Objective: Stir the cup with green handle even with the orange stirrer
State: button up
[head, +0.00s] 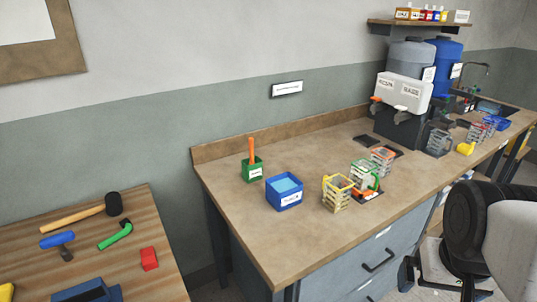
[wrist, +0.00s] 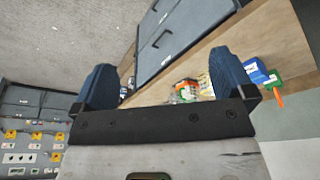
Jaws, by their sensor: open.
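The cup with the green handle (head: 358,183) stands on the bench in the head view, between a cup with a yellow handle (head: 337,194) and one with an orange-red handle (head: 382,160). The orange stirrer (head: 251,150) stands upright in a green holder (head: 252,173) at the bench's left end. The stirrer also shows in the wrist view (wrist: 280,99), at the right edge. My gripper (wrist: 162,80) is open and empty, its dark blue fingers wide apart. The cups look small and partly overlapped in the wrist view.
A blue bin (head: 284,204) stands between the green holder and the cups. Water containers (head: 405,90) and more cups are farther right. A side table (head: 120,265) at lower left holds a mallet and tools.

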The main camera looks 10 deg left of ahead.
jog(key=shift+w, duration=0.1)
jog(key=c, duration=0.4)
jog(key=shift+w+a+r, duration=0.1)
jog(key=shift+w, duration=0.15)
jog(key=shift+c, duration=1.2)
jog(key=w+a+t, duration=0.1)
jog(key=w+a, duration=0.1)
jog(key=w, duration=0.3)
jog(key=w+a+n+y, duration=0.1)
jog(key=w+a, duration=0.1)
jog(key=w, duration=0.3)
jog(key=w+a+r+t, duration=0.1)
jog(key=w+a, duration=0.2)
jog(key=w, duration=0.2)
jog(key=shift+w+a+r+n+t, duration=0.1)
jog(key=shift+w+n+t, duration=0.2)
jog(key=shift+w+n, duration=0.1)
jog(key=c, duration=0.3)
jog(key=w+a+f+n+t+y, duration=0.1)
jog(key=w+a+f+t+y, duration=0.15)
jog(key=w+a, duration=1.1)
jog(key=n+t+y, duration=0.2)
jog(key=t, duration=0.3)
send_near(252, 158)
jog(key=w, duration=0.1)
jog(key=w+a, duration=0.1)
jog(key=shift+w+a+r, duration=0.15)
jog(key=shift+w+r, duration=0.05)
jog(key=shift+w, duration=0.15)
jog(key=shift+w, duration=0.15)
